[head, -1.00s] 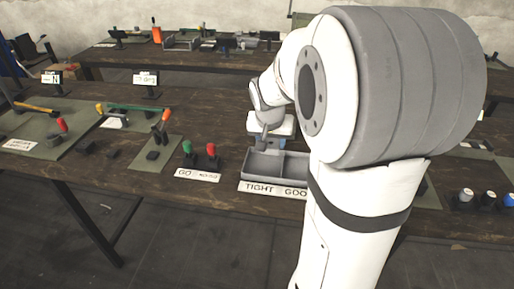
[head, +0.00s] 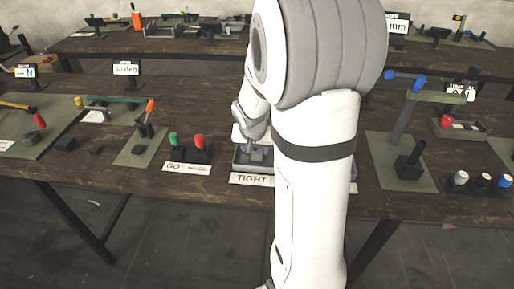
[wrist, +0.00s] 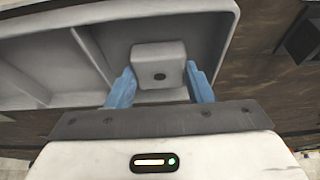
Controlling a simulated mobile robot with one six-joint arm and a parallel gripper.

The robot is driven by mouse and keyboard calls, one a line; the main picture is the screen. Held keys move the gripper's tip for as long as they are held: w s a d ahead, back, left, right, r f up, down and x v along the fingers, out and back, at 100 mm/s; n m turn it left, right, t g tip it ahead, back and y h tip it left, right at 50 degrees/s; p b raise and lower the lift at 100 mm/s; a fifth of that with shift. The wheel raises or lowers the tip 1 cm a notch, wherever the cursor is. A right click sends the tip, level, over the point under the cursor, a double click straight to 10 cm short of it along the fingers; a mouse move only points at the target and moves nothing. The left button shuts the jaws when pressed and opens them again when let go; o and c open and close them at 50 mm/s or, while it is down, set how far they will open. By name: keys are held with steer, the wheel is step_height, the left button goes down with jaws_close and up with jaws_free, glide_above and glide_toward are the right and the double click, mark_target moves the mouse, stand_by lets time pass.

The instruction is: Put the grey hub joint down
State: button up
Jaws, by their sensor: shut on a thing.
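The grey hub joint (wrist: 160,64) is a block with a dark hole in its face. In the wrist view it sits between the two blue fingers of my gripper (wrist: 160,88), which is shut on it. Behind it is the grey tray (wrist: 214,20), and the joint appears over or inside one compartment; whether it touches the floor I cannot tell. In the head view my gripper (head: 257,152) is at the tray's left part, behind the "TIGHT" label (head: 252,179). My arm hides the tray's right part.
Green and red GO/NO-GO gauges (head: 187,148) stand just left of the tray. A green mat (head: 400,172) with a black stand lies to the right, with several capped cylinders (head: 482,180) beyond it. The tray walls and divider (wrist: 92,52) are close to my fingers.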

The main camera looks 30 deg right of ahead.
steer(key=shift+s, duration=0.1)
steer(key=shift+f, duration=0.15)
steer(key=o, duration=0.9)
steer(key=shift+o, duration=0.2)
steer(key=p+v, duration=0.1)
steer(key=v, duration=1)
steer(key=s+a+n+g+y, duration=0.1)
steer(key=s+a+n+y, duration=0.1)
steer(key=s+a+n, duration=0.5)
steer(key=s+a+r, duration=0.1)
steer(key=s+a, duration=0.3)
steer(key=s, duration=0.4)
steer(key=shift+s+a, duration=0.2)
steer(key=shift+s, duration=0.1)
